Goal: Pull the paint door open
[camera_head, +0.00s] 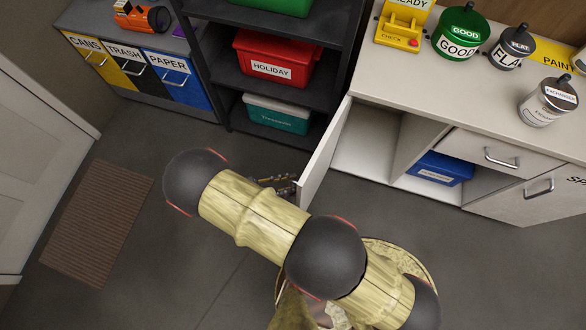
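A pale cabinet door (323,156) stands swung out from the left end of the white counter unit, showing an open compartment (366,140) behind it. No lettering on this door is visible, so I cannot confirm its label. My gripper (280,184) is at the door's outer face, near its free edge. My arm hides much of the gripper, and the door's handle is not visible. I cannot tell whether the fingers are closed on anything.
The counter (430,82) holds several cans and a yellow holder (402,28). A dark shelf (300,90) with a red bin (276,60) stands left of the open door. A blue bin (440,168) sits under the drawer. Grey floor is free at the left, beside a brown mat (98,222).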

